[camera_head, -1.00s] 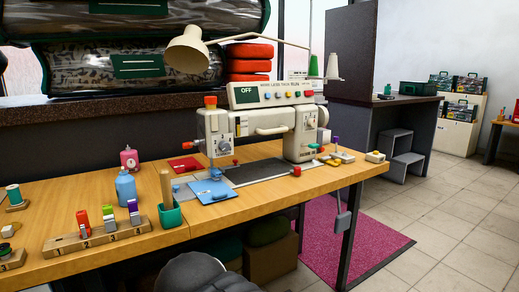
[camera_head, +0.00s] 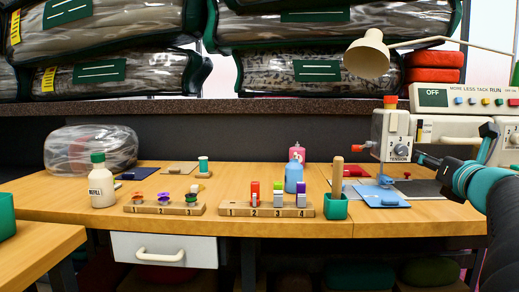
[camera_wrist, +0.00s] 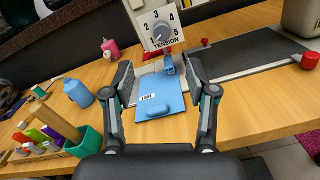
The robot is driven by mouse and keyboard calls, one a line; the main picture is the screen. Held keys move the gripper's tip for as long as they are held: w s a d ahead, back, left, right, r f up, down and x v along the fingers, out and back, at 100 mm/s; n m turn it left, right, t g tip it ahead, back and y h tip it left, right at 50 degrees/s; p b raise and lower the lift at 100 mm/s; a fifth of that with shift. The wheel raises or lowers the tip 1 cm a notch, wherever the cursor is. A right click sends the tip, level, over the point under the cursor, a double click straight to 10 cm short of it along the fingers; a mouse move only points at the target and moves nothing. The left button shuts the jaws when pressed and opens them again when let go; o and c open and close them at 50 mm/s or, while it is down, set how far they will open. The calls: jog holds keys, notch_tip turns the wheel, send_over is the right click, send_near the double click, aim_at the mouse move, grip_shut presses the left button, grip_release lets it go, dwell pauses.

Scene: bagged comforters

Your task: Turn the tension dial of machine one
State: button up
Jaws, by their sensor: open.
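The sewing machine (camera_head: 455,125) stands at the right of the wooden table, with an OFF display on its top panel. Its tension dial (camera_head: 398,143) sits on the pale front face of the machine head.
A blue pad (camera_wrist: 155,98) lies on the table below the dial. A green cup with a wooden stick (camera_head: 335,205), a blue bottle (camera_head: 294,178) and a numbered spool rack (camera_head: 265,210) stand to the left. A red knob (camera_wrist: 309,61) is at right.

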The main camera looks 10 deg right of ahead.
aim_at(403, 150)
jog(key=shift+n+y, duration=0.4)
jog(key=shift+n, duration=0.3)
jog(key=x, duration=1.3)
jog(key=shift+d+f, duration=0.2)
jog(key=shift+d, duration=0.2)
grip_shut()
